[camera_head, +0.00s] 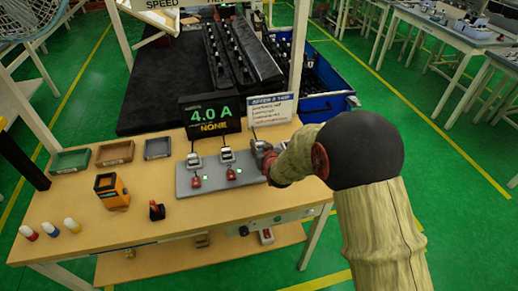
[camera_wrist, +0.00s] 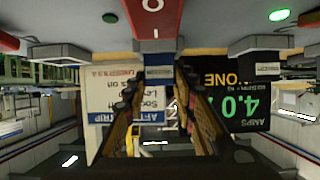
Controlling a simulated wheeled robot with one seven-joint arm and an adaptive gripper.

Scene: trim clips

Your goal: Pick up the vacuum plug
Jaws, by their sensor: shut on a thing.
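A grey board (camera_head: 216,186) on the bench carries a row of small grey plugs with cords and red switches. The left plug (camera_head: 194,161) and the middle plug (camera_head: 226,155) stand free. My gripper (camera_head: 263,155) is at the right end of the board and hides most of that station. In the wrist view, which is upside down, my gripper (camera_wrist: 160,82) is shut on a small grey plug (camera_wrist: 158,60) below a red switch (camera_wrist: 152,22). I cannot read its label or tell whether it is still seated.
A display (camera_head: 210,114) reading 4.0 A and a white sign (camera_head: 272,109) stand behind the board. Trays (camera_head: 115,152), an orange box (camera_head: 111,190) and a small black-and-red object (camera_head: 157,211) are to the left. The bench front is mostly clear.

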